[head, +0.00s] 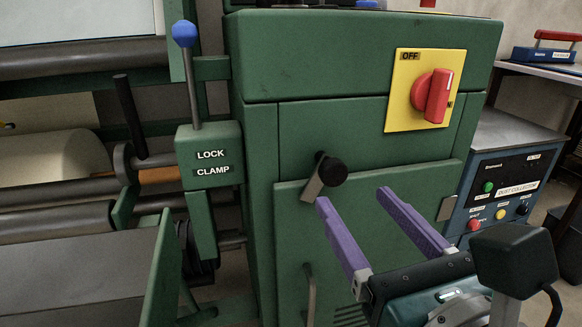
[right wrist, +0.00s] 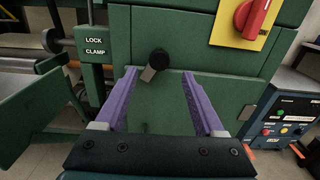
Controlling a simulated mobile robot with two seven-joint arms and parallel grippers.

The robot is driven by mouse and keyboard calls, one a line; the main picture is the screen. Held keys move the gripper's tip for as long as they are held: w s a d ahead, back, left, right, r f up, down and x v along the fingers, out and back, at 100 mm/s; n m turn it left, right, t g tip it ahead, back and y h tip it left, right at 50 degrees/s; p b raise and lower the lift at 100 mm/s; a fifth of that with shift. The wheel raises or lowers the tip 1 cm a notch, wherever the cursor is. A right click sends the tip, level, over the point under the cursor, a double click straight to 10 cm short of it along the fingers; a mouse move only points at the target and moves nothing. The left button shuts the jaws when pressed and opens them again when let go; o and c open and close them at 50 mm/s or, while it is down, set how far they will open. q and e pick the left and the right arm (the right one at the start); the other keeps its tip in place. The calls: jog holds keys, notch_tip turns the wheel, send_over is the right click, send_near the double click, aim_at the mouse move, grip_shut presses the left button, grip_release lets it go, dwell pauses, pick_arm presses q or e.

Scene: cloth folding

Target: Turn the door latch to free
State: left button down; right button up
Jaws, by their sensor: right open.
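The door latch (head: 323,176) is a metal lever with a black round knob at its upper right end. It sits at the upper left of the green cabinet door (head: 380,240), and its lever slants down to the left. My right gripper (head: 350,198) is open, with two purple fingers pointing at the cabinet. In the head view its fingertips are below and to the right of the latch, apart from it. In the right wrist view the latch (right wrist: 155,62) shows ahead, between and beyond the fingertips. Nothing is between the fingers. My left gripper is in neither view.
A yellow plate with a red rotary switch (head: 433,95) marked OFF is above the door. A LOCK CLAMP lever (head: 187,85) with a blue knob stands left. A curved door handle (head: 309,290) is below the latch. A dust collector panel (head: 500,200) stands right.

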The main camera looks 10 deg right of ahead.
aim_at(336, 178)
jog(key=w, duration=0.5)
jog(key=shift+w+a, duration=0.15)
jog(key=shift+w, duration=0.15)
grip_shut()
